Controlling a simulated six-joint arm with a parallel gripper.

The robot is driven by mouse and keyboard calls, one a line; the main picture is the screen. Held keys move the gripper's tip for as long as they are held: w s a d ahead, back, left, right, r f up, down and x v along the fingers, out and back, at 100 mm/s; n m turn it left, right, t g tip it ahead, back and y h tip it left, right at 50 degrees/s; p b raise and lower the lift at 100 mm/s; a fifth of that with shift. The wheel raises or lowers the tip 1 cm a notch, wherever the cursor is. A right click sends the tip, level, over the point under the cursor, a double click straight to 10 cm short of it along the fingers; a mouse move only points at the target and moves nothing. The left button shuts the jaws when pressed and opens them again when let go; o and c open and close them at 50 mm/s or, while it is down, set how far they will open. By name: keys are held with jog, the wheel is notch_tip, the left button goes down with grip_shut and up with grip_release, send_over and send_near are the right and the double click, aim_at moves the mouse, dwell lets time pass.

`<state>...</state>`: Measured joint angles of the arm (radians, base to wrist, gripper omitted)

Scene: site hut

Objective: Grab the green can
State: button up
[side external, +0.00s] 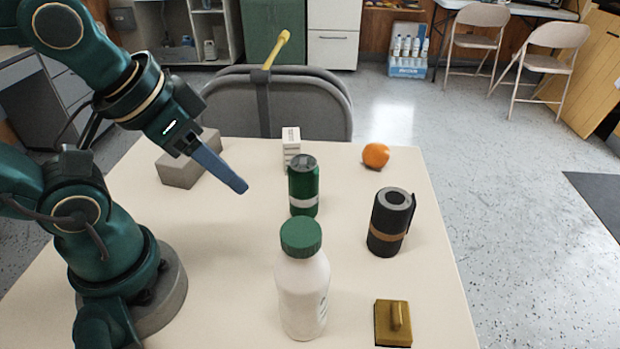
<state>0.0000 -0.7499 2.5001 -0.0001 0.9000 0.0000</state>
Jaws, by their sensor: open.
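The green can (303,186) stands upright near the middle of the table, with a silvery top and a pale band low on its side. My gripper (240,186) is to the left of the can and apart from it, with its blue fingers pointing down and right. The fingers overlap in this view, so the gap between them is hidden. Nothing shows held in the gripper.
A white bottle with a green cap (303,290) stands in front of the can. A grey block (183,170) lies back left; a yellowish handled block (392,325) front right.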

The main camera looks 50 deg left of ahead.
jog(key=o, duration=0.7)
jog(key=shift+o, duration=0.2)
